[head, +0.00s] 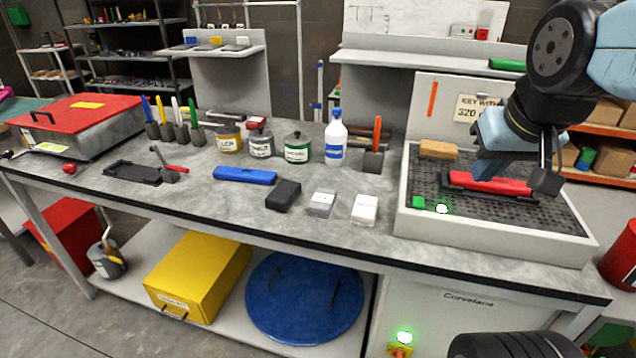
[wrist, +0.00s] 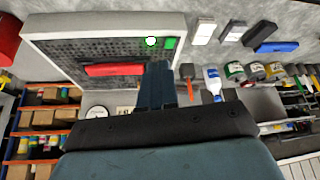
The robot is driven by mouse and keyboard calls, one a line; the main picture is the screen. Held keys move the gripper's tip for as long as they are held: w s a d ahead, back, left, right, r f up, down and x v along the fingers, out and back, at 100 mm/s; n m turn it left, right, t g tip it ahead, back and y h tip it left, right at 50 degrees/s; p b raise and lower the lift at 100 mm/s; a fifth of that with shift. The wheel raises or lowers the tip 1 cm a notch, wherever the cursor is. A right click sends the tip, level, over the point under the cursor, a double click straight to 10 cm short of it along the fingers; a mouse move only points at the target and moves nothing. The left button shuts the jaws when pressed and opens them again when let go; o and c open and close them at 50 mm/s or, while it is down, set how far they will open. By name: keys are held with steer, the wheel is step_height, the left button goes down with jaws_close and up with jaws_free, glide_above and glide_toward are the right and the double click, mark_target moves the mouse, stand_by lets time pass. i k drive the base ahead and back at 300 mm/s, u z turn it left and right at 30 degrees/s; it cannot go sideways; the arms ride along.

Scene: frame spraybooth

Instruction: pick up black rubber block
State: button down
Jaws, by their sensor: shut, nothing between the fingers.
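My gripper (head: 480,172) is over the perforated tray on the right, well away from the black block. In the wrist view its fingers (wrist: 158,70) are together and empty, beside the red bar (wrist: 115,69).
The raised tray (head: 500,246) holds the red bar (head: 492,184), a wooden brush (head: 438,149) and a green block. A blue case (head: 245,175), several labelled pots and a white bottle (head: 335,140) stand behind the black block. The bench front is clear.

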mark_target(285, 193)
steer(key=k, duration=1.2)
steer(key=u, duration=0.5)
steer(key=i, duration=1.45)
steer(key=u, duration=0.2)
